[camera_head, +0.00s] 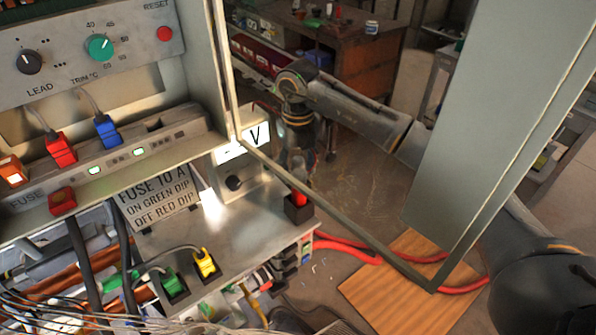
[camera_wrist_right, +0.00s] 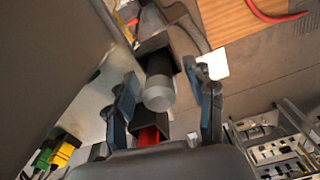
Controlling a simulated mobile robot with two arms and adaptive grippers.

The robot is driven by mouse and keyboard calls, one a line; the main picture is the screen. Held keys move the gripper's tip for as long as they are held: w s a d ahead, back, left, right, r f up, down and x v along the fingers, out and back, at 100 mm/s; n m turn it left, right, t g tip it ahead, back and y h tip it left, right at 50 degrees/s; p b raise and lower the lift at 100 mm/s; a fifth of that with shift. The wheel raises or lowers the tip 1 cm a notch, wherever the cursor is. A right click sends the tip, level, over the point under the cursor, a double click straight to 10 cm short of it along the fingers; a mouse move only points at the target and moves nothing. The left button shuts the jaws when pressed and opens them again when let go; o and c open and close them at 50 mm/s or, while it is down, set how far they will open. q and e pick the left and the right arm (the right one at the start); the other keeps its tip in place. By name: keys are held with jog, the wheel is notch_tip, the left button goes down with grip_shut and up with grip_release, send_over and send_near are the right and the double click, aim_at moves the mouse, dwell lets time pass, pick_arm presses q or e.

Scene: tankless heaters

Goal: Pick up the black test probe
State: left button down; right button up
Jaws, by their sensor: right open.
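What appears to be the black test probe, a dark cylinder with a greyish rounded end (camera_wrist_right: 158,92), shows in the right wrist view. It lies between the two spread fingers of my right gripper (camera_wrist_right: 165,108), with gaps on both sides. A red probe (camera_wrist_right: 148,135) in a black holder shows just below it. In the head view, the red probe (camera_head: 299,198) stands in its black holder (camera_head: 299,211) at the shelf corner. My right gripper (camera_head: 300,158) hangs just behind it, partly covered by the door frame. I cannot make out the black probe there. My left gripper is not in view.
An open cabinet door (camera_head: 490,110) and its thin frame stand between the head camera and my right arm. A meter marked V (camera_head: 244,155) stands left of the gripper. Green (camera_head: 173,283) and yellow (camera_head: 206,263) plugs sit on the metal shelf. Red cables (camera_head: 345,246) cross the floor.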

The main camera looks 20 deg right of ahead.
jog(key=shift+f, duration=0.15)
jog(key=shift+c, duration=0.4)
grip_shut()
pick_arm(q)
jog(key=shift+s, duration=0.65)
